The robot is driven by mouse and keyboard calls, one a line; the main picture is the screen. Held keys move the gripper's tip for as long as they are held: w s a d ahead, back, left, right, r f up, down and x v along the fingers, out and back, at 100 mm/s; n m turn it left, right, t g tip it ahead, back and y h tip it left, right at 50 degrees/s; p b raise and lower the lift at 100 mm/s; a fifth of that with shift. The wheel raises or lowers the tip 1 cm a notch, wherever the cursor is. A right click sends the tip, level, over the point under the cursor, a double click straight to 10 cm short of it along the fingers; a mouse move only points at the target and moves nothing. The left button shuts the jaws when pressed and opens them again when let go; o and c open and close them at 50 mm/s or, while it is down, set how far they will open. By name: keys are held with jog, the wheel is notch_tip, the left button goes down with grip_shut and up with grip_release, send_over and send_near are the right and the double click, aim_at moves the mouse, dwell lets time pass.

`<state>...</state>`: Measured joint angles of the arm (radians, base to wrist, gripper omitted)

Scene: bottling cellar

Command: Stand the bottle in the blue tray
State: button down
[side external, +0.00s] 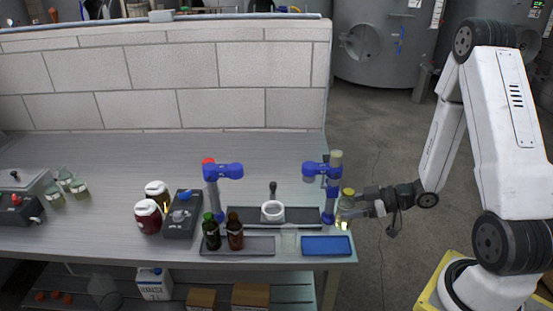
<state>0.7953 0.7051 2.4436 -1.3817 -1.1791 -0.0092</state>
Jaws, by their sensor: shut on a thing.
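A small bottle (345,209) with a yellowish tint is between the fingers of my gripper (355,208), which reaches in from the right. My gripper is shut on it. The bottle looks upright, near the table's right edge, above and right of the blue tray (326,245) in the picture. Its height over the table is hard to tell. The blue tray lies flat and empty at the table's front right corner. A green bottle (211,233) and a brown bottle (235,231) stand at the grey tray (260,247) on the left.
A clear glass (289,238) stands between the grey and blue trays. Behind are two blue-topped stands (222,172) (322,170) and a white round vessel (272,211) on a dark base. Jars (148,216) and a grey box (182,214) stand left. The table's middle left is clear.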

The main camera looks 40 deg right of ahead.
aim_at(347, 228)
jog(key=shift+f, duration=1.8)
jog(key=shift+f, duration=2)
jog(key=shift+f, duration=0.2)
grip_release()
jog(key=shift+r, duration=0.2)
jog(key=v, duration=0.7)
jog(key=shift+s, duration=0.15)
jog(key=shift+d+r, duration=0.1)
jog(key=shift+d, duration=0.05)
